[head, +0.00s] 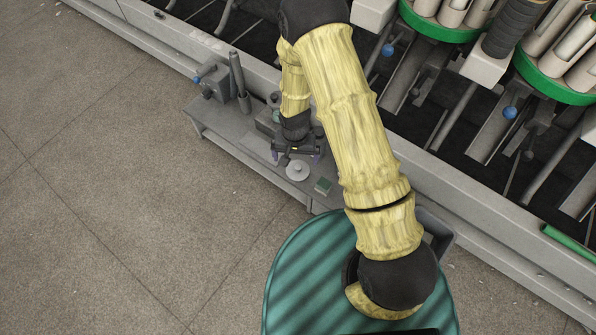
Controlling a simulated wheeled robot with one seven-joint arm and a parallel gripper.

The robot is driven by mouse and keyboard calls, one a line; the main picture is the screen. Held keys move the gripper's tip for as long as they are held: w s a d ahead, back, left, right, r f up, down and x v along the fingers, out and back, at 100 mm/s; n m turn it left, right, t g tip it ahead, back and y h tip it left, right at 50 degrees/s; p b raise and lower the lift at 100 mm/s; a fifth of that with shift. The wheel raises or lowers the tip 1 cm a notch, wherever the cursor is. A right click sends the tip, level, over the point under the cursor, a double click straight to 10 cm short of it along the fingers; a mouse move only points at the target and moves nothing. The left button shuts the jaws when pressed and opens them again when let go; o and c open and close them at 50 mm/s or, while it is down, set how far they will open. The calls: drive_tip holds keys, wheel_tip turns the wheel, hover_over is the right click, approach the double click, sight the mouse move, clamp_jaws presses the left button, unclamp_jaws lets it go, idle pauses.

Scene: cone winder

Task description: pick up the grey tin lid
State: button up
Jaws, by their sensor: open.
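The grey tin lid (298,170) is a small round disc with a little raised spot at its centre. In the head view it lies flat on the grey metal ledge (217,129) of the machine. My gripper (298,158) is open and empty, pointing down close to the lid's far edge. I cannot tell how high the fingers are above the ledge or whether they touch the lid. My arm and the gripper body hide part of the ledge behind the lid.
Left along the ledge stand an upright post (237,74) and a blue-knobbed fitting (210,82). Green carriers with cones (560,75) fill the upper right. The floor at left is clear.

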drive_tip(key=b, duration=0.3)
hover_over(298, 174)
drive_tip(key=s, duration=0.1)
drive_tip(key=f, duration=0.6)
drive_tip(key=shift+a+f, duration=0.4)
drive_tip(key=f+b, duration=0.2)
drive_tip(key=f, duration=0.1)
drive_tip(key=f+b, duration=0.1)
drive_tip(key=f, duration=0.1)
drive_tip(key=shift+w+d+f, duration=0.15)
drive_tip(key=shift+w+d, duration=0.15)
drive_tip(key=shift+w, duration=0.1)
drive_tip(key=shift+c, duration=0.2)
drive_tip(key=c, duration=1)
